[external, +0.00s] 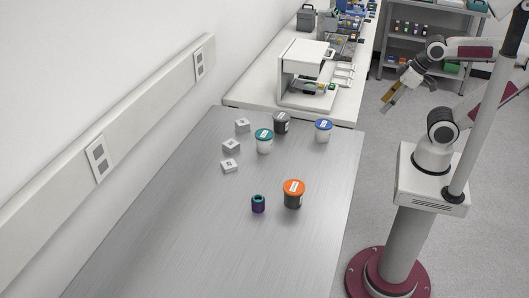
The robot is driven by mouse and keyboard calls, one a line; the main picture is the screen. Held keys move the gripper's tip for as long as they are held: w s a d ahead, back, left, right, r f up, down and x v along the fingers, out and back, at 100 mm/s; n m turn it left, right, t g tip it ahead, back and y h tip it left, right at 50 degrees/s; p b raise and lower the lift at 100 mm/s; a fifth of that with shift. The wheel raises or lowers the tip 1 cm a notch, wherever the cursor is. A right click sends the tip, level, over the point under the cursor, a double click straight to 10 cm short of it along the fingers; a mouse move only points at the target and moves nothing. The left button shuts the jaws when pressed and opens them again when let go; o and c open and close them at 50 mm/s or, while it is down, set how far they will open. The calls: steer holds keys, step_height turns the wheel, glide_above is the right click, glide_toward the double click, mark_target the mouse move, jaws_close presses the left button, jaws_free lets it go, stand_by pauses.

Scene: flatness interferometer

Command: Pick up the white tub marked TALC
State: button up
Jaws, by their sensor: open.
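Two white tubs stand upright on the steel table. One has a teal lid (264,145), and one has a blue lid (323,135) nearer the table's right edge. Both lids carry small labels too small to read, so I cannot tell which is marked TALC. My gripper (388,104) is open and empty, raised to the right of the table, apart from both tubs and closer to the blue-lidded one. Its fingers point down and left.
A dark tub with a grey lid (281,124) stands between the white tubs. An orange-lidded dark tub (293,197) and a small purple-and-teal cylinder (258,204) stand nearer. Several small white blocks (231,146) lie left. A white instrument (303,75) stands behind. The table's front (190,245) is clear.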

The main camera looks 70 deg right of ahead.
stand_by(0.4)
steer(key=o, duration=0.4)
steer(key=n+t+y, duration=0.2)
steer(key=t, duration=0.4)
glide_toward(273, 134)
steer(key=d, duration=0.4)
steer(key=w+a+f+t, duration=0.1)
steer(key=w, duration=0.1)
steer(key=w+a+f+t, duration=0.1)
steer(key=w+a+f, duration=0.1)
steer(key=shift+w+a+f+y, duration=0.1)
steer(key=shift+a+f+y, duration=0.1)
steer(key=shift+f+y, duration=0.1)
steer(key=shift+w+a+f+t, duration=0.2)
steer(key=shift+a+f+t, duration=0.15)
steer(key=shift+f+t, duration=0.05)
